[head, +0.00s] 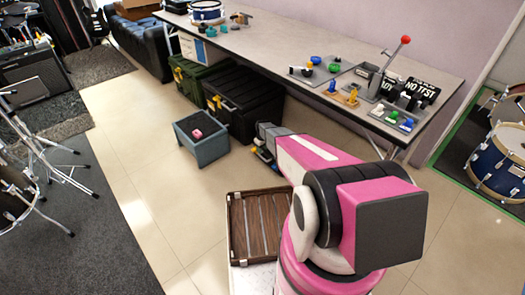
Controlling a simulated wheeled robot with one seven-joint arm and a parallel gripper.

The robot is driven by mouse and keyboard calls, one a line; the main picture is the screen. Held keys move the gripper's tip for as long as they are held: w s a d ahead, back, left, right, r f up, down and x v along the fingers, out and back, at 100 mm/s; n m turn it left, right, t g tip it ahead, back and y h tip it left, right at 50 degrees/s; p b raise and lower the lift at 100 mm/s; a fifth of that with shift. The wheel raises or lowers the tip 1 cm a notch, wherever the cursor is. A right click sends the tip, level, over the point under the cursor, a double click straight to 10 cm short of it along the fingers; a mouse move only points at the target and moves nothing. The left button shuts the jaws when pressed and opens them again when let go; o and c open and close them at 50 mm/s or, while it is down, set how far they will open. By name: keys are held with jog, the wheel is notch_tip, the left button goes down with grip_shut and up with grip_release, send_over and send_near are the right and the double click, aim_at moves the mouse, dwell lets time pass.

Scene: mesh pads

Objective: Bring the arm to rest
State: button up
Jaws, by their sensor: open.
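My pink arm reaches from the lower right toward the black bins under the long table. My gripper (263,156) shows small and dark at the far end of the arm, pointing down and partly hidden by the arm's own links. It is open, and I see nothing held in it. It is over the floor, to the right of a grey-blue box (203,149) that has a small pink block (197,133) in it.
A long grey table (290,45) along the wall bears several small coloured parts and a red-knobbed lever (392,58). Black (243,103) and green (200,82) bins stand beneath it. A brown slatted tray (257,228) is below my arm. Tiled floor at left is clear.

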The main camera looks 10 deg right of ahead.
jog(key=s+d+r+m, duration=0.2)
jog(key=s+r+m, duration=0.4)
jog(key=s+r, duration=2.7)
notch_tip(320, 180, up, 5)
jog(key=shift+s+d+f+m, duration=0.1)
jog(key=shift+s+d+m, duration=0.25)
jog(key=shift+d+m, duration=0.05)
